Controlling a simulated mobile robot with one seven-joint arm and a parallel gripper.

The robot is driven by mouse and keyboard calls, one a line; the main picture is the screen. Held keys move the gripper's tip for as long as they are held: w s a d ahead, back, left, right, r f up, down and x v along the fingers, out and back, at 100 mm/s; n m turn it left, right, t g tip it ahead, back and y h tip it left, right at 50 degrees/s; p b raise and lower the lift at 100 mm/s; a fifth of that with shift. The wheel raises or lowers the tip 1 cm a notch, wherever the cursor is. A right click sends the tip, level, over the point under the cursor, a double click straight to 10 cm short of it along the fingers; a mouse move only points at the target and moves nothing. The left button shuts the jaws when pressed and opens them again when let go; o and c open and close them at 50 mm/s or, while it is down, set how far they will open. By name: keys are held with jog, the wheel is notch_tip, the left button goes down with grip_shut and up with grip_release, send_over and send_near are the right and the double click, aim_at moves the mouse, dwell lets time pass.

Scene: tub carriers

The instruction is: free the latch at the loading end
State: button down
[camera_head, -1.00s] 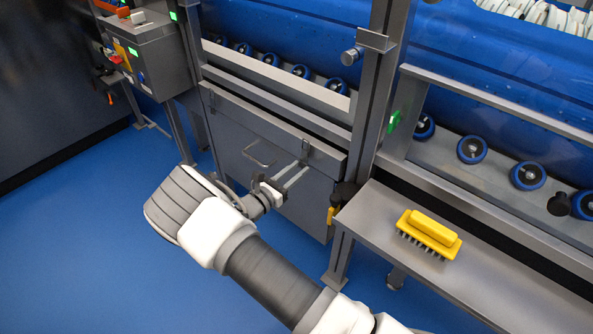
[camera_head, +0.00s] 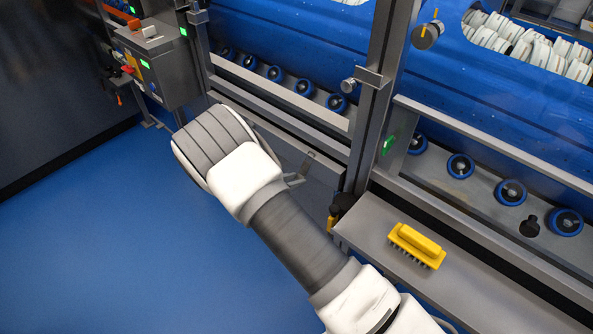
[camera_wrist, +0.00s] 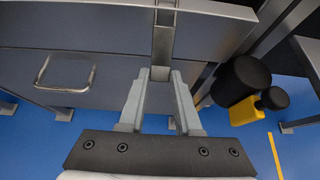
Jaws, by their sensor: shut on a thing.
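The latch (camera_wrist: 163,42) is a narrow grey metal strap on the front of the grey cabinet (camera_wrist: 200,32) below the tub carriers' rail. In the head view the latch (camera_head: 307,160) shows just beyond my wrist. My gripper (camera_wrist: 160,77) has its two pale fingers closed on either side of the latch's lower end. In the head view my own arm hides most of my gripper, and only a little of it shows near the latch.
A bar handle (camera_wrist: 65,72) is left of the latch. A black knob and yellow part (camera_wrist: 243,95) stand close on the right. A yellow brush (camera_head: 417,245) lies on the grey bench (camera_head: 375,225). Blue floor (camera_head: 100,240) is open at left.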

aim_at(300, 176)
jog(key=r+g+y+p, duration=0.1)
jog(key=p, duration=0.2)
jog(key=r+g+y+p, duration=0.1)
jog(key=r+g+p, duration=0.1)
jog(key=p, duration=0.2)
jog(key=shift+s+a+r+g+y, duration=0.2)
jog(key=shift+g+y, duration=0.1)
jog(key=shift+y, duration=0.1)
jog(key=shift+w+d+r+g+y+p, duration=0.1)
jog(key=shift+r+g+y+p, duration=0.5)
jog(key=shift+p, duration=0.95)
jog(key=shift+r+g+y+p, duration=0.15)
jog(key=shift+g+y+p, duration=0.7)
jog(key=shift+p, duration=0.7)
jog(key=shift+g, duration=0.25)
jog(key=c, duration=0.6)
grip_release()
jog(key=p+v, duration=0.1)
jog(key=v, duration=1.6)
jog(key=shift+r, duration=0.2)
